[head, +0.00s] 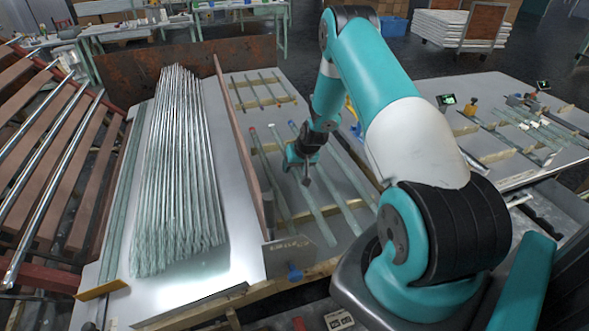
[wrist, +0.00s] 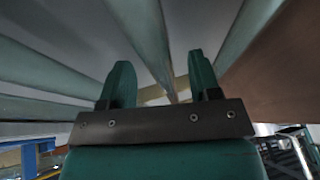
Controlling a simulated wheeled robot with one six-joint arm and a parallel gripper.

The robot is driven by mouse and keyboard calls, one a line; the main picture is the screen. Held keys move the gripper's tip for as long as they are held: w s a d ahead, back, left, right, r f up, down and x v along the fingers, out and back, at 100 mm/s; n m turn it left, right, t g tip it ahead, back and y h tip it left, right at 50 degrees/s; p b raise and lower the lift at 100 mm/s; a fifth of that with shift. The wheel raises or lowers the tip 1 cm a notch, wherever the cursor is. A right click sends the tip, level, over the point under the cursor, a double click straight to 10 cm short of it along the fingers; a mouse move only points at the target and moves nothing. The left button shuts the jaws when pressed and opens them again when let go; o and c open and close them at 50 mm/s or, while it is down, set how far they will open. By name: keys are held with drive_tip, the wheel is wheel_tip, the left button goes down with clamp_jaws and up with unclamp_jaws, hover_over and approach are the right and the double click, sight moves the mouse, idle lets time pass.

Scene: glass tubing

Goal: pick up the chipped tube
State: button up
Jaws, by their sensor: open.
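Several long pale green glass tubes lie side by side on wooden strips; one is the left tube (head: 270,178), and another runs past my gripper (head: 305,172) toward the front (head: 320,217). I cannot tell which tube is chipped. My gripper is open, low over these tubes, and hides part of them. In the wrist view its two fingers (wrist: 162,78) stand apart, with a tube (wrist: 145,32) running in the gap between them as seen from here. Other tubes lie to the left (wrist: 40,70) and right (wrist: 243,32). I see nothing held.
A rusty upright divider (head: 239,145) separates these tubes from a large stack of glass tubes (head: 178,170) on a metal sheet. A sloped rack (head: 50,140) stands at far left. A second table (head: 480,90) with tubes and small devices is at right.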

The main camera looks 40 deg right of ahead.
drive_tip(key=shift+w+f, duration=0.1)
drive_tip(key=shift+f, duration=0.2)
drive_tip(key=c, duration=1)
drive_tip(key=shift+r, duration=0.1)
drive_tip(key=shift+c, duration=0.2)
